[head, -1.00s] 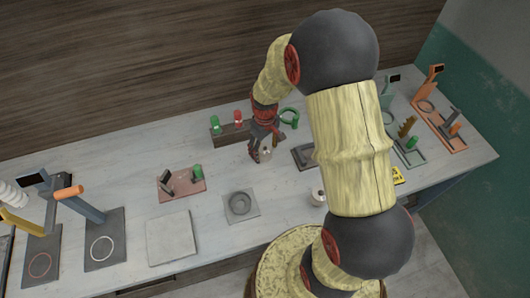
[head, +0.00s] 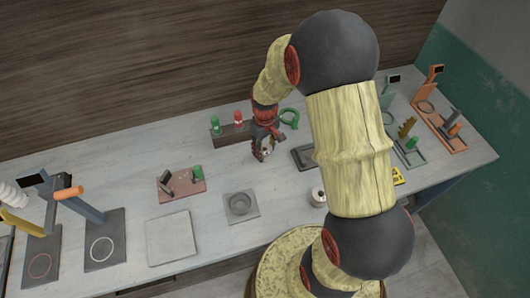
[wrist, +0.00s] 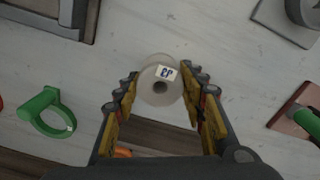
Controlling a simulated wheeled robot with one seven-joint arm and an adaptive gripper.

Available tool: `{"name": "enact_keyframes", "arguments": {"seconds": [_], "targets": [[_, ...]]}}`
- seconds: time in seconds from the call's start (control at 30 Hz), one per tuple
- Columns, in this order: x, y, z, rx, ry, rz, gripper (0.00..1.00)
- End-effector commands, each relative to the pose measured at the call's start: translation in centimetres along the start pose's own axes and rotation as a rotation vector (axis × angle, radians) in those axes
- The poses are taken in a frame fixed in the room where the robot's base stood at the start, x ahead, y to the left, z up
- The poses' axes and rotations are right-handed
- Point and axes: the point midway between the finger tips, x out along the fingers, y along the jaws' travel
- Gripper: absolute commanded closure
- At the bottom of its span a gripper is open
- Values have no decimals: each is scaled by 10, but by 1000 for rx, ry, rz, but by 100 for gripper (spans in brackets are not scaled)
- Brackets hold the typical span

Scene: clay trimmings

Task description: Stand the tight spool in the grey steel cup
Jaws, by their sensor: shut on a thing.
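A pale spool (wrist: 160,84) with a small printed label on its end sits between my gripper's fingers in the wrist view. My gripper (head: 263,154) is shut on this spool, which is mostly hidden by the fingers in the head view. I cannot tell whether the spool touches the table. The grey steel cup (head: 240,202) stands open on a square grey plate, left of and nearer than my gripper in the head view. Part of the cup also shows at the wrist view's top right (wrist: 306,10). A second pale spool (head: 318,196) stands on the table near my arm.
A pinkish plate (head: 181,186) with a green-topped piece lies left of the gripper. A dark block (head: 230,135) with green and red items stands behind, beside a green ring (head: 289,118). A dark tray (head: 304,156) is to the right. Table between gripper and cup is clear.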

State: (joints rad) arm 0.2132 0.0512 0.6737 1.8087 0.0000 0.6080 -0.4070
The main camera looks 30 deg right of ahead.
Motion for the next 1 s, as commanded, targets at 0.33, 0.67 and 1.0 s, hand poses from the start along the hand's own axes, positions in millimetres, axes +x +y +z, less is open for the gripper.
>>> {"name": "enact_keyframes", "arguments": {"seconds": [0.33,0.67,1.0], "targets": [[-5,0,-1,0,2,1,98],[-45,-4,8,0,4,2,98],[-97,-28,49,-1,3,1,98]]}}
